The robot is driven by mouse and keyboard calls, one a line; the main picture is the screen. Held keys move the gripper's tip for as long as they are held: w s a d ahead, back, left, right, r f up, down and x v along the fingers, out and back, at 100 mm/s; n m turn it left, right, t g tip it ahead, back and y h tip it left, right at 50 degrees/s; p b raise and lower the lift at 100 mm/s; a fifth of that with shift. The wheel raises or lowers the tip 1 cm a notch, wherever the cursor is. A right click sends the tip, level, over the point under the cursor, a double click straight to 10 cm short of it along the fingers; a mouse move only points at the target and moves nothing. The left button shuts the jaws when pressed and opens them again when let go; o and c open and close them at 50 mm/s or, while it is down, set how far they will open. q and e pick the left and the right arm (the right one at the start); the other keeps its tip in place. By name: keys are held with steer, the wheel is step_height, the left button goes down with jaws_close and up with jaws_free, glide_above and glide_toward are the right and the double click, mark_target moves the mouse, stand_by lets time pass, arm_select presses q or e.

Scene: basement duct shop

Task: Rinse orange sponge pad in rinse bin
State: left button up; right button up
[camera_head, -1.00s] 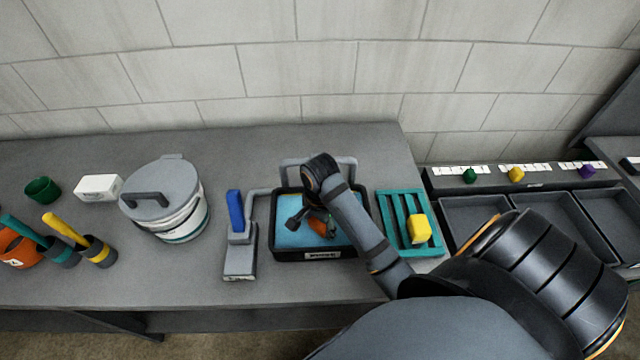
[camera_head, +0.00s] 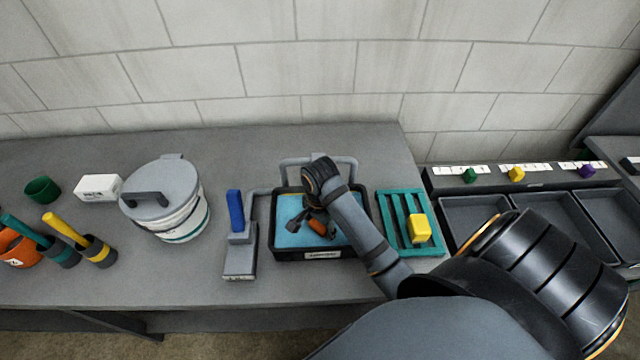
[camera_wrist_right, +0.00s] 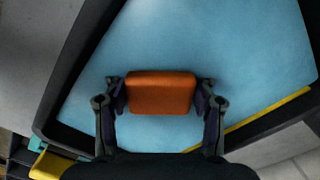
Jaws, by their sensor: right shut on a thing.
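The rinse bin (camera_head: 283,254) is a black tray with blue water (camera_head: 290,238) in it, near the middle of the table in the head view. My right gripper (camera_head: 318,226) is over the bin, pointing down. It is shut on the orange sponge pad (camera_head: 319,227). In the right wrist view the sponge pad (camera_wrist_right: 160,92) sits between both fingers of the right gripper (camera_wrist_right: 160,95), with the blue water behind it. I cannot tell whether the pad touches the water. My left gripper is not in view.
A teal slatted rack (camera_head: 391,223) with a yellow block (camera_head: 420,228) stands right of the bin. A blue-handled tool (camera_head: 238,240) lies left of it, near a lidded bucket (camera_head: 165,205). Grey trays (camera_head: 540,222) are farther right. The table front between bucket and tool is clear.

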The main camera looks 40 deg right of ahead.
steer(key=shift+s+f+p, duration=0.15)
steer(key=shift+p, duration=0.55)
stand_by(2.0)
step_height(320, 180, up, 7)
steer(key=p, duration=1)
steer(key=shift+r, duration=0.2)
steer(key=shift+f, duration=0.1)
